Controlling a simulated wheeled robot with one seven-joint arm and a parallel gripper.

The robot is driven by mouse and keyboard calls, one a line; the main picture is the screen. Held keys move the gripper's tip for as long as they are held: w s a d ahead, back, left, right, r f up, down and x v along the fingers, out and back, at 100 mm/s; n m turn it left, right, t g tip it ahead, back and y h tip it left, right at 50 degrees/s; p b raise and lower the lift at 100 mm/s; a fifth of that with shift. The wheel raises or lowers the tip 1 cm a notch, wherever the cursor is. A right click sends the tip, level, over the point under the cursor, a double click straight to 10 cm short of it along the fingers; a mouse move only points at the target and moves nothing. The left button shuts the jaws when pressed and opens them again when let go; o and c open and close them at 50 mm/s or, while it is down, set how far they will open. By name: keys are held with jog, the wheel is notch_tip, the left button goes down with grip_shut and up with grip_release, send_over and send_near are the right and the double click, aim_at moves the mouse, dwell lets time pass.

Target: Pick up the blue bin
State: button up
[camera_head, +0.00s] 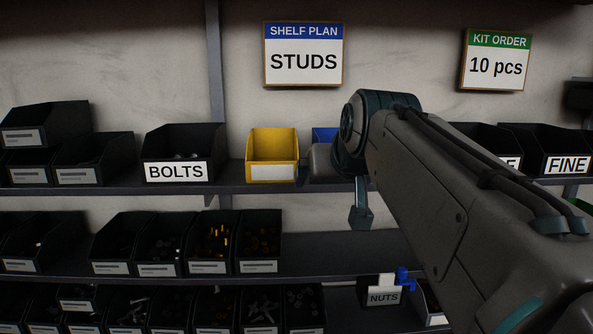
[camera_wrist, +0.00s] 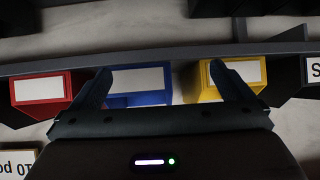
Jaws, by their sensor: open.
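The blue bin (camera_head: 324,134) stands on the upper shelf, right of the yellow bin (camera_head: 272,150). In the head view my arm hides most of it. The wrist view looks upside down; there the blue bin (camera_wrist: 138,80) shows a white label and lies between the fingers of my gripper (camera_wrist: 160,69). My gripper is open, with a finger toward each side of the blue bin and nothing visibly held. I cannot tell whether either finger touches it. In the wrist view the yellow bin (camera_wrist: 211,85) is close by the right finger.
In the wrist view a red bin (camera_wrist: 40,88) is beside the left finger. The upper shelf (camera_head: 225,187) also bears a black BOLTS bin (camera_head: 184,140) and a FINE bin (camera_head: 560,150). A STUDS sign (camera_head: 304,55) hangs above.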

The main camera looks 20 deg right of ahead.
jog(key=d+r+t+h+b, duration=0.15)
jog(key=d+r, duration=0.25)
jog(key=r, duration=0.4)
jog(key=shift+m+t, duration=0.35)
jog(key=shift+m, duration=0.05)
jog(key=p+x, duration=0.1)
jog(key=x, duration=0.3)
jog(key=p+x, duration=0.1)
jog(key=x, duration=0.4)
jog(key=r+p+x, duration=0.1)
jog(key=x, duration=0.4)
jog(key=shift+w+a+p, duration=0.2)
jog(key=shift+w+p, duration=0.15)
jog(key=c, duration=0.7)
